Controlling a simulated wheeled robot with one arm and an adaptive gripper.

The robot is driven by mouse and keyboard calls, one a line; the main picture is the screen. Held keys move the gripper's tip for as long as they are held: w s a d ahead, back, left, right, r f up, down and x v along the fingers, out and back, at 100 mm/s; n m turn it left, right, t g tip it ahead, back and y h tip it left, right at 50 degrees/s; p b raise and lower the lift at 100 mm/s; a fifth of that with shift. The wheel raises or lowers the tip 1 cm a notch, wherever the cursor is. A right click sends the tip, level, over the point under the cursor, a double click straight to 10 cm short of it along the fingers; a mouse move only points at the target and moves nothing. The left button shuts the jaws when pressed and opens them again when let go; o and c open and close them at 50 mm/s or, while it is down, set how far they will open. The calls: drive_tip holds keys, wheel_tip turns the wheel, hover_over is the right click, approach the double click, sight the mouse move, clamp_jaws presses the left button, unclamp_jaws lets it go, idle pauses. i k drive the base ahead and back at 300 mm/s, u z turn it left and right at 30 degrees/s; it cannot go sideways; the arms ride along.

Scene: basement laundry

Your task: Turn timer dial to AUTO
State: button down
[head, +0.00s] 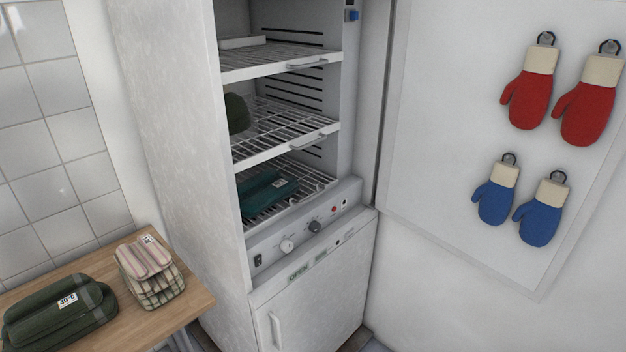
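A control panel (300,238) runs across the tall white drying cabinet (172,110), below its lowest wire shelf. It carries a white dial (287,246) and, to its right, a dark grey dial (315,226). A black rocker switch (257,260) sits at the panel's left, and a small red button or lamp (334,210) at its right. I cannot tell which dial is the timer. The markings are too small to read, so AUTO and the dial positions cannot be made out. My gripper is not in view.
Wire shelves (285,60) above the panel hold dark green and teal cloth items (262,192). A green "OPEN" label (298,277) is below. A wooden table (190,300) with folded textiles stands left. Red and blue mittens (587,110) hang on the right panel.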

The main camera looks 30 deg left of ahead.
sight(314, 227)
drive_tip(key=u, duration=0.1)
drive_tip(key=i, duration=0.75)
drive_tip(key=u, duration=1.1)
drive_tip(key=i, duration=0.6)
drive_tip(key=u, duration=0.7)
